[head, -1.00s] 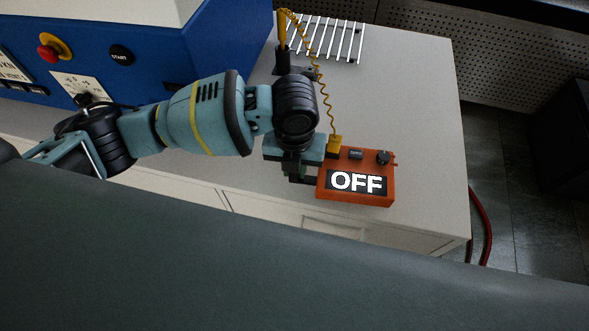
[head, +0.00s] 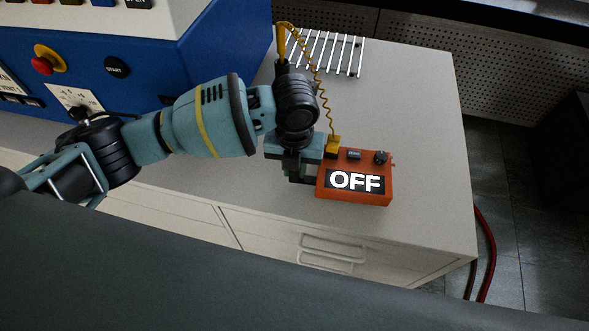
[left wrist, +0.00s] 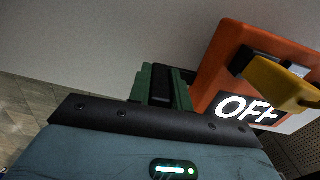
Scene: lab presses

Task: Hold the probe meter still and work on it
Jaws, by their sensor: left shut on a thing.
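The probe meter (head: 353,191) is an orange box on the bench top. Its display reads OFF, and a small button and a black knob sit on its top. A yellow plug (head: 333,145) with a coiled cord leads to a yellow probe (head: 281,42) upright in a black holder. My left gripper (head: 306,178) is at the meter's left side, shut on it; the contact is mostly hidden. In the left wrist view, the green fingers (left wrist: 165,86) are beside the orange meter (left wrist: 224,57). My right gripper is not in view.
A blue press (head: 140,60) with a red stop button and a START button stands at the back left. A white wire rack (head: 325,50) lies behind the meter. The bench top (head: 415,130) right of the meter is clear. Red hoses (head: 487,255) hang beyond its right edge.

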